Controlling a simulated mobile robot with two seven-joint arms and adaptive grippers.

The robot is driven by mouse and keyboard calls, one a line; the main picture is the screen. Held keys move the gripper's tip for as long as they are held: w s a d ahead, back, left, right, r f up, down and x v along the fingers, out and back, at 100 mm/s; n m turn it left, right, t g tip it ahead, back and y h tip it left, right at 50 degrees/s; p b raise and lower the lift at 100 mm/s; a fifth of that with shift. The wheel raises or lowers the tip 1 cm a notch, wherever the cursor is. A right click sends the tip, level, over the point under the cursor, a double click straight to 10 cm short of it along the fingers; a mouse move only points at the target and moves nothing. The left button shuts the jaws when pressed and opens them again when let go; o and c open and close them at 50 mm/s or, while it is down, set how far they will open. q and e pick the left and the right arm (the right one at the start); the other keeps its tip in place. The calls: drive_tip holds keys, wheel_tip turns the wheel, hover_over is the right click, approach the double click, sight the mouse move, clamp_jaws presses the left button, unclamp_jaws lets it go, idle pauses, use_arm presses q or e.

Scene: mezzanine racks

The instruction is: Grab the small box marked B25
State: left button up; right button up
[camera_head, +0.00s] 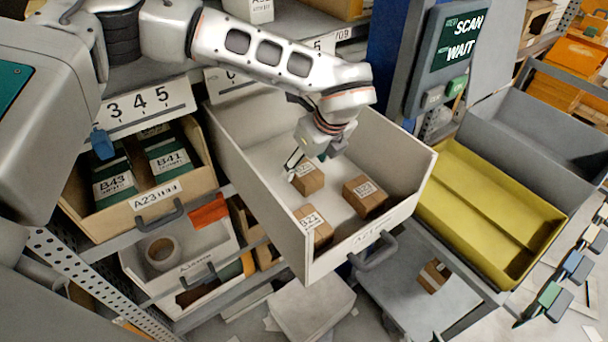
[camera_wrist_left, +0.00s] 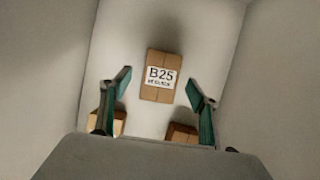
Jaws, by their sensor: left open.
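The small brown box marked B25 (camera_wrist_left: 160,75) lies label up on the drawer floor in the left wrist view. In the head view it appears to be the box (camera_head: 309,180) right under my left gripper (camera_head: 309,158); its label is not readable there. In the left wrist view, my left gripper (camera_wrist_left: 158,88) is open, with its green-sided fingers on either side of the box's near end in the picture. Whether they are at its height, I cannot tell. Nothing is held. My right gripper is not in view.
The pulled-out white drawer (camera_head: 246,168) has high walls around the gripper. Two other boxes, one marked like B21 (camera_head: 312,226) and one on the right (camera_head: 365,196), lie near its front. A yellow tray (camera_head: 480,205) and a scan screen (camera_head: 458,40) stand to the right.

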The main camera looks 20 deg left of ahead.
sight(304, 170)
use_arm(q)
drive_tip(key=x, duration=0.4)
drive_tip(key=shift+w+f, duration=0.1)
drive_tip(key=shift+f, duration=0.2)
drive_tip(key=c, duration=1.2)
